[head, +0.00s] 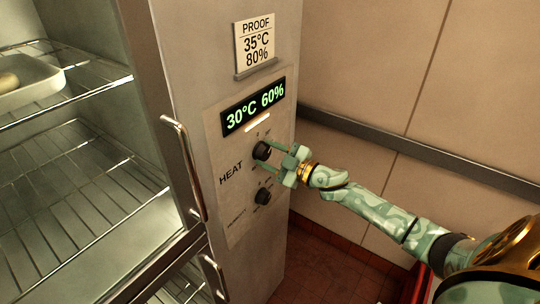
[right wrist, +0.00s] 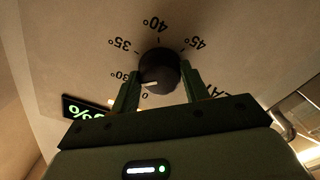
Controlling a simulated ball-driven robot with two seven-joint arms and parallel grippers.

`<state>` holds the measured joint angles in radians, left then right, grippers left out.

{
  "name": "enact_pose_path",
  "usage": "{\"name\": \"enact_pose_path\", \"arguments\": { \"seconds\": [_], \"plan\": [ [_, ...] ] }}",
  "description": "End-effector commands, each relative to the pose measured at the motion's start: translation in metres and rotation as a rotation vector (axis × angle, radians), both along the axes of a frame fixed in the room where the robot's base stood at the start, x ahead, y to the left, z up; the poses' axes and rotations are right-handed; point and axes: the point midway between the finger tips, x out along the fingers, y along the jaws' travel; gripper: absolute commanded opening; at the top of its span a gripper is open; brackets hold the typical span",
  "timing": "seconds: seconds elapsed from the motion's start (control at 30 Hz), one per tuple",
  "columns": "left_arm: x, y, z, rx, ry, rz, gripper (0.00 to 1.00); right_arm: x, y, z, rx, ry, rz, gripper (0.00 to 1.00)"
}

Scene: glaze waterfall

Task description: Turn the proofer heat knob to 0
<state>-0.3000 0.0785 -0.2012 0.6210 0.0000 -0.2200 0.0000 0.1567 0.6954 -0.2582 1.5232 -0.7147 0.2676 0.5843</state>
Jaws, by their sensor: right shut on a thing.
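The black heat knob (head: 262,150) sits on the proofer's control panel (head: 215,130), beside the word HEAT. My right gripper (head: 274,151) is shut on this knob. In the right wrist view its two fingers (right wrist: 160,78) stand on either side of the round heat knob (right wrist: 158,66). The knob's white pointer shows between the 30° and 0 marks. The marks 35°, 40° and 45° are also readable around it. The green display (head: 254,107) reads 30°C 60%. My left gripper is not in view.
A second black knob (head: 263,196) sits below the heat knob. A card (head: 255,46) above the display reads PROOF 35°C 80%. A vertical door handle (head: 184,168) is left of the panel. Wire racks (head: 75,180) and a pale tray (head: 32,82) show inside the cabinet.

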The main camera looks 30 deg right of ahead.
Motion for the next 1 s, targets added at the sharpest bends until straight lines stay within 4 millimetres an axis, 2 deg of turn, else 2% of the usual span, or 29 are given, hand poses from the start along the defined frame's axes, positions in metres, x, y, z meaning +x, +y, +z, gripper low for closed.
{"name": "enact_pose_path", "arguments": {
  "seconds": [0.37,1.0],
  "plan": [
    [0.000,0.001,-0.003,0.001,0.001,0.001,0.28,0.000,0.000,-0.001,-0.128,-0.052,0.001,0.22],
    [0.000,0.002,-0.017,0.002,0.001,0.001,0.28,0.000,0.000,-0.001,-0.629,-0.258,0.001,0.22]
  ]
}}
